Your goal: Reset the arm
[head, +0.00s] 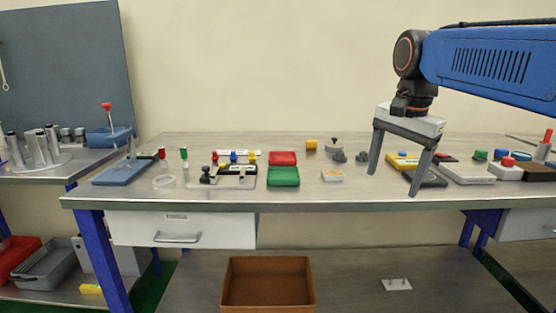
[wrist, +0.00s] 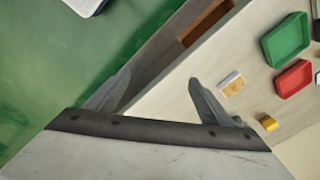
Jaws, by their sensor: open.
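My gripper (head: 392,183) hangs from my blue arm at the right of the head view. Its two grey fingers point down and are spread wide, with nothing between them. It appears in front of the right part of the workbench (head: 340,203); its exact height over the bench top I cannot tell. In the wrist view the open fingers of my gripper (wrist: 160,80) show the bench edge and green floor beyond them. No object touches the fingers in either view.
A red tray (head: 283,158) and a green tray (head: 284,177) sit mid-bench. A yellow block (head: 311,145) stands behind. Several small parts lie at the right near my gripper. A brown bin (head: 267,262) is below. A blue-grey board (head: 62,75) stands at left.

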